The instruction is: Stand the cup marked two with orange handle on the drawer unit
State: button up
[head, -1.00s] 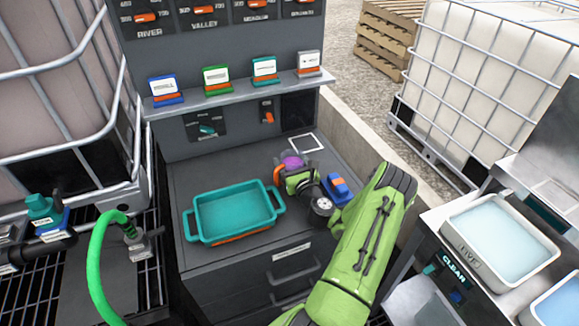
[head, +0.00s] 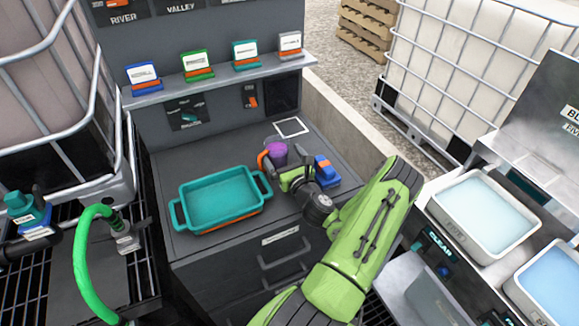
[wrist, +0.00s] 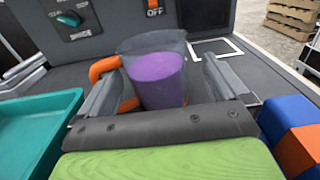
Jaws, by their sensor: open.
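The cup (wrist: 160,75) is clear grey with purple contents and an orange handle (wrist: 104,68) on its left. It stands upright on the drawer unit (head: 225,250), behind the teal tray's right end, and shows in the head view (head: 277,151). No number mark is readable on it. My gripper (wrist: 162,85) is open, with one finger at each side of the cup's front. The left finger is close to the handle; I cannot tell whether it touches. The cup's lower part is partly hidden behind the gripper body.
The teal tray (head: 178,212) lies left of my gripper. A blue and orange block (head: 326,171) sits close on the right. A white-outlined square (head: 292,127) is marked on the top behind the cup. A shelf with several tags (head: 215,74) runs above the back.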

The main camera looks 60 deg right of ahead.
jog(key=v, duration=0.7)
jog(key=shift+r, duration=0.1)
